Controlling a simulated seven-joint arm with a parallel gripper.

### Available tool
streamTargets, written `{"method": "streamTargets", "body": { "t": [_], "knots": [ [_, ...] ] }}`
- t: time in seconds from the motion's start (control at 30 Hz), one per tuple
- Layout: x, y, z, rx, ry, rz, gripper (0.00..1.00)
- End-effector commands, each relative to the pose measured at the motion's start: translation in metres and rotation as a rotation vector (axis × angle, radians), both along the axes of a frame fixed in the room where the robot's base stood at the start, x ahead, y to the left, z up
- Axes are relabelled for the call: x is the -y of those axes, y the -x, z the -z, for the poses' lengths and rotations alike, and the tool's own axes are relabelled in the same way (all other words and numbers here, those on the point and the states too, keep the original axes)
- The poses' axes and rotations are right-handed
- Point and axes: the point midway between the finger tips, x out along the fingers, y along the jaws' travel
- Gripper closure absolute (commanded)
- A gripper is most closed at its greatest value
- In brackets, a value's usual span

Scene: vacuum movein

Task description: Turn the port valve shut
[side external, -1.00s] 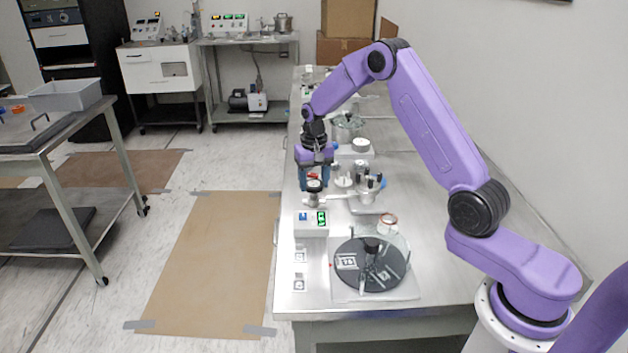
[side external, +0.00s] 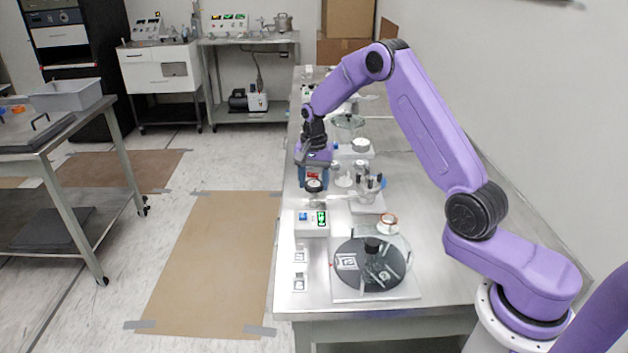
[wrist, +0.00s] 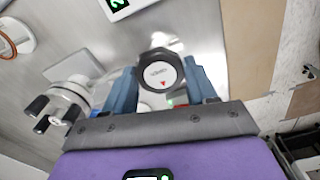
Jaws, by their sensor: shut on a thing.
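The port valve has a round black knob with a pale cap and a red arrow mark, in the wrist view (wrist: 161,72). In the side view the knob (side external: 314,186) is a small dark disc at the left side of the bench. My gripper (wrist: 162,82) has its two blue fingers on either side of the knob and is shut on it. In the side view my gripper (side external: 314,176) points down over the knob from above. The valve body below the knob is mostly hidden by the knob and fingers.
A small box with a green display (side external: 312,222) stands just in front of the valve. A fitting with black-tipped handles (wrist: 64,103) is close beside my gripper. A round black plate (side external: 372,265) under clear covering lies nearer. The bench's left edge is close.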

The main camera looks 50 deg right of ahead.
Motion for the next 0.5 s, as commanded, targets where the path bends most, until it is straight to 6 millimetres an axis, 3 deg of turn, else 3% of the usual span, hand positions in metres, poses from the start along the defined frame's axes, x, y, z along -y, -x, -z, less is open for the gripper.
{"method": "streamTargets", "body": {
  "t": [0.3,0.33,0.37,0.4,0.5],
  "knots": [
    [0.0001,0.0000,-0.0011,0.000,-0.001,0.007,0.74],
    [0.0001,0.0000,-0.0011,0.000,-0.001,0.006,0.34],
    [0.0001,0.0000,-0.0011,0.000,-0.001,0.006,0.24],
    [0.0001,-0.0001,-0.0010,0.000,-0.001,0.006,0.18],
    [0.0001,-0.0001,-0.0007,0.000,-0.001,0.005,0.18]
  ]
}}
